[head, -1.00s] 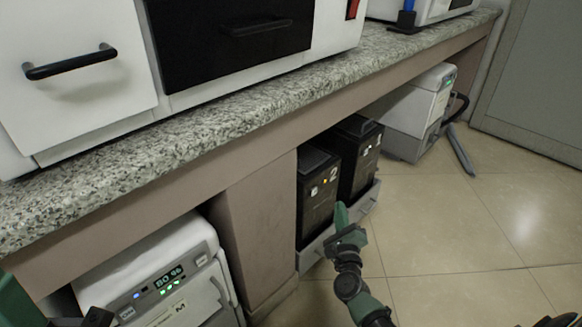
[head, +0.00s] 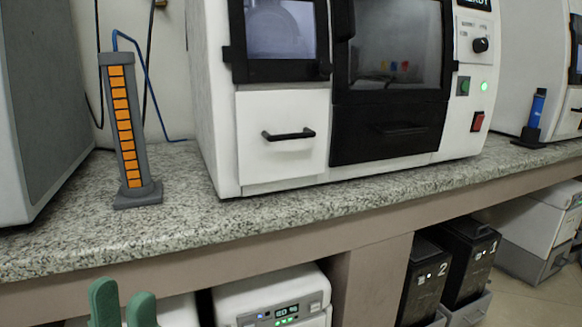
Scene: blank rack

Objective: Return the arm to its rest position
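My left gripper (head: 123,304) shows at the bottom left of the head view as two green fingertips pointing up. A narrow gap separates the fingertips, and nothing shows between them. They appear in front of the counter's lower front, below its edge. The rest of my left arm is outside the picture. My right gripper is not in view.
A granite counter (head: 300,212) crosses the view. On it stand a grey tower with orange slots (head: 127,130), a white machine (head: 281,137) with a black door, and a blue item (head: 536,108) in a holder. Below are a white unit (head: 275,292) and black boxes (head: 428,275).

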